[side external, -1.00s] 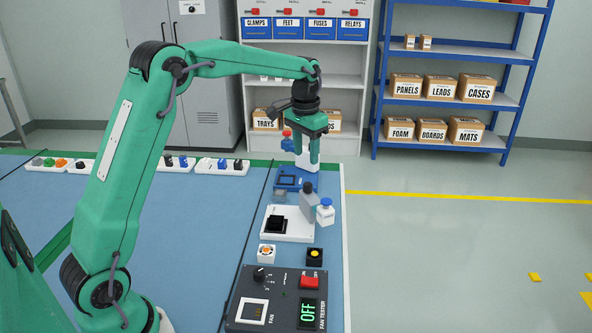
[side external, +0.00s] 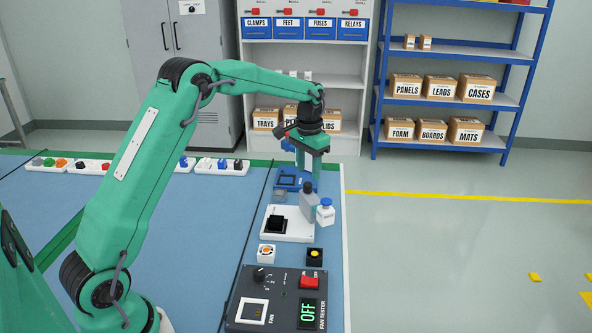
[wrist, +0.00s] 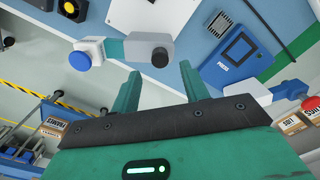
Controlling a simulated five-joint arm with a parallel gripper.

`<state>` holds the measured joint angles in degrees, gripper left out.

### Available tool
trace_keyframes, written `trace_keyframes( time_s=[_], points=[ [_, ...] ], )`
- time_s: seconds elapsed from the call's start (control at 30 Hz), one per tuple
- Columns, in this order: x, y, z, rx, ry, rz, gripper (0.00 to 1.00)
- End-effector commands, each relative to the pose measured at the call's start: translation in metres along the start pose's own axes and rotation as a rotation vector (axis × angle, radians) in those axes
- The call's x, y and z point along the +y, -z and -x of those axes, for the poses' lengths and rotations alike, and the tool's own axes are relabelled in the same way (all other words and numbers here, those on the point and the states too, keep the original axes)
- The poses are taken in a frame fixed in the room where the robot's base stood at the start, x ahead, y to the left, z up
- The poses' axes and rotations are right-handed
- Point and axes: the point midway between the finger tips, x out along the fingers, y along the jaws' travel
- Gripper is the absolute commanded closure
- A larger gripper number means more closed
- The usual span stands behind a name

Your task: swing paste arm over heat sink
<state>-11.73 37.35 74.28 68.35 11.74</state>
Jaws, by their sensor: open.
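In the wrist view the paste arm (wrist: 138,50) lies just beyond my fingertips (wrist: 160,75). Contact cannot be told.
A blue device (side external: 290,180) stands behind the plate. A white block with an orange button (side external: 267,253), a black block with a yellow button (side external: 314,256) and the fan tester (side external: 277,299) lie in front.

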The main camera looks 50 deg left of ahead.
Motion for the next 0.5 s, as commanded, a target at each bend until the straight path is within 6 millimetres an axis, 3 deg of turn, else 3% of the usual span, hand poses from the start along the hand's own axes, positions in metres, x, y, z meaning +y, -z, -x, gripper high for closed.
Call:
trace_keyframes(
  time_s=[0.3,0.5],
  points=[
    [0.000,-0.001,-0.036,-0.003,-0.001,0.000,0.55],
    [0.000,0.000,-0.043,0.000,0.000,0.000,0.55]
  ],
)
